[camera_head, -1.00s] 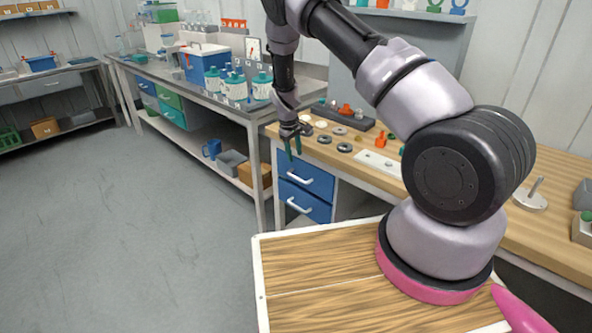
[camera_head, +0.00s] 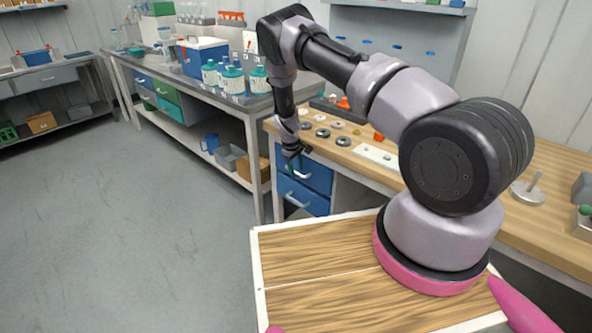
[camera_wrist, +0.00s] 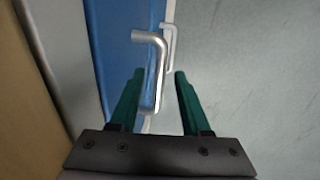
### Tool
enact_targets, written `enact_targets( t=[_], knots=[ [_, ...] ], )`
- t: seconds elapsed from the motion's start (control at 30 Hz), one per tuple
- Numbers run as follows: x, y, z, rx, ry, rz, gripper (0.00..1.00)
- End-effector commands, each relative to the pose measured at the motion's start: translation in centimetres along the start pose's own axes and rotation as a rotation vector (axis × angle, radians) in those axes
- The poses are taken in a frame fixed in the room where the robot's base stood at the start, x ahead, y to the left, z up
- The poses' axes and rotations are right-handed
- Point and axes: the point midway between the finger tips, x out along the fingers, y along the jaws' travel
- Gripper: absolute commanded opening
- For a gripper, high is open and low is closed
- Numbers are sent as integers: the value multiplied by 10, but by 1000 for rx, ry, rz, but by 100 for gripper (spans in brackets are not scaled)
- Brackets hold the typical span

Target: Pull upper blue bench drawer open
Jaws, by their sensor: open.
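The upper blue drawer (camera_head: 319,177) is in the wooden-topped bench, right of centre in the head view, and appears closed. In the wrist view the blue drawer front (camera_wrist: 112,45) is on the left. A silver bar handle (camera_wrist: 158,60) reaches between the two green fingers of my gripper (camera_wrist: 160,78), nearer the left one. The fingers are open and not clamped on the bar. Whether a finger touches the handle I cannot tell.
The lower blue drawer (camera_head: 302,197) with its silver handle is just below. A grey bench (camera_head: 225,105) with bottles and a blue cooler stands to the left. The bench top holds dark rings and small parts. The grey floor (camera_head: 150,220) in front is clear.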

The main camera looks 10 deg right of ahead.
Motion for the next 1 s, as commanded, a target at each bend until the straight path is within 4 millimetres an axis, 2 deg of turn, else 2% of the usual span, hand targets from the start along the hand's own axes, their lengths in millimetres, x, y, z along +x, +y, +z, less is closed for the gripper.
enact_targets(
  t=[0.17, 0.23, 0.3, 1.0],
  knots=[
    [0, 0, 0, 0, 0, 0, 47],
    [0, 0, 0, 0, 0, 0, 28],
    [0, 0, 0, 0, 0, 0, 1],
    [0, 0, 0, 0, 0, 0, 0]
  ],
)
